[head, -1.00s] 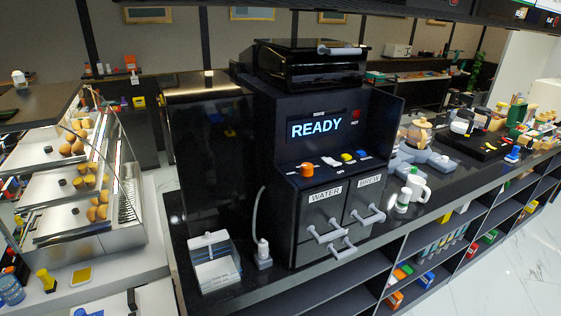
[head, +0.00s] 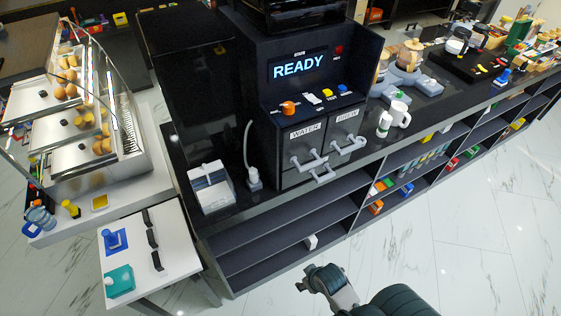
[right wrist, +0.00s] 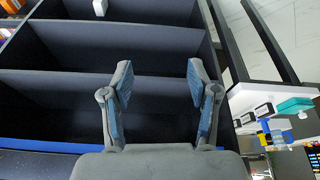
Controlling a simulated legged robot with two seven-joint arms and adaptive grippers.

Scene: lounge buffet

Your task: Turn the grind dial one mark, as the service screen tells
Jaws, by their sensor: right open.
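The black coffee machine (head: 300,110) stands on the counter, and its service screen (head: 299,66) reads READY. An orange dial (head: 288,107) sits at the left of the control ledge below the screen; its marks are too small to read. A white switch and yellow and blue buttons are to its right. My right gripper (head: 318,278) is low in front of the shelves, well below and apart from the dial. In the right wrist view it (right wrist: 160,80) is open and empty, facing dark shelves. My left gripper is not in view.
WATER (head: 305,142) and BREW (head: 347,124) drawers with protruding grey handles are below the ledge. A small white table (head: 150,235) is at lower left. The marble floor at right is clear.

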